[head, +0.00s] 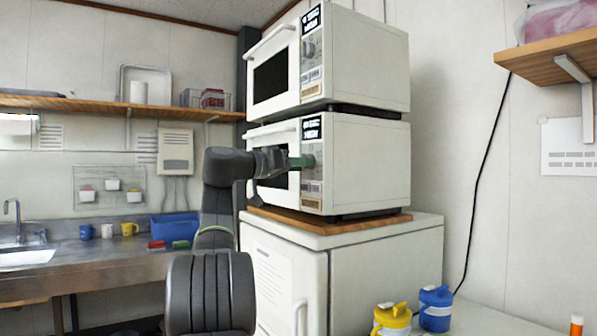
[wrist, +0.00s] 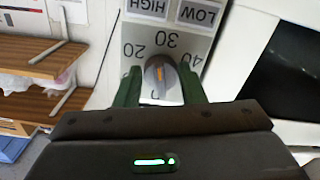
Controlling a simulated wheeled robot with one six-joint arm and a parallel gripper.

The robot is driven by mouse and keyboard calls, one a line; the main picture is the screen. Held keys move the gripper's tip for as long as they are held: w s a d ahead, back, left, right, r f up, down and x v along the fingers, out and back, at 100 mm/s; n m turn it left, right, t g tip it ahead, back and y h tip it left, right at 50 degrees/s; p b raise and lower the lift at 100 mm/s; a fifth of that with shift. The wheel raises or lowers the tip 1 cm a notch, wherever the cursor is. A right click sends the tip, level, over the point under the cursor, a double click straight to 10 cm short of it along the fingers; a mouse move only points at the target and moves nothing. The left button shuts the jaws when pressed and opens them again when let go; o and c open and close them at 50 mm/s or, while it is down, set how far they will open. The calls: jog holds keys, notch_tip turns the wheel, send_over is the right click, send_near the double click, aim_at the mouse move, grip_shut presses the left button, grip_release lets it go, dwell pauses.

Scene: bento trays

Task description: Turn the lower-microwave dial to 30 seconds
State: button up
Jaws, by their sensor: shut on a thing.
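The lower microwave (head: 365,165) is white and stands under a second microwave. In the head view my gripper (head: 303,161) is at its control panel (head: 311,188), with green fingers at the dial, which they hide. In the wrist view the grey dial (wrist: 153,88) sits between the two green fingers of my gripper (wrist: 160,85), which is shut on it. An orange mark on the dial points up the picture, roughly toward the printed 30. The 20 is left of the 30 and the 40 is right. HIGH and LOW labels are above.
The upper microwave (head: 365,62) rests directly above. Both stand on a wooden board (head: 340,228) on a white cabinet (head: 385,265). A yellow jug (head: 392,320) and a blue jug (head: 436,309) are at lower right. A sink counter (head: 100,262) is on the left.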

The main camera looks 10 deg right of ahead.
jog(key=shift+w+f+m+b, duration=0.15)
jog(key=shift+m+b, duration=0.25)
jog(key=shift+m, duration=0.9)
jog(key=o, duration=1)
jog(key=v, duration=1.4)
jog(key=shift+d, duration=0.1)
jog(key=x, duration=1.3)
jog(key=shift+d, duration=0.35)
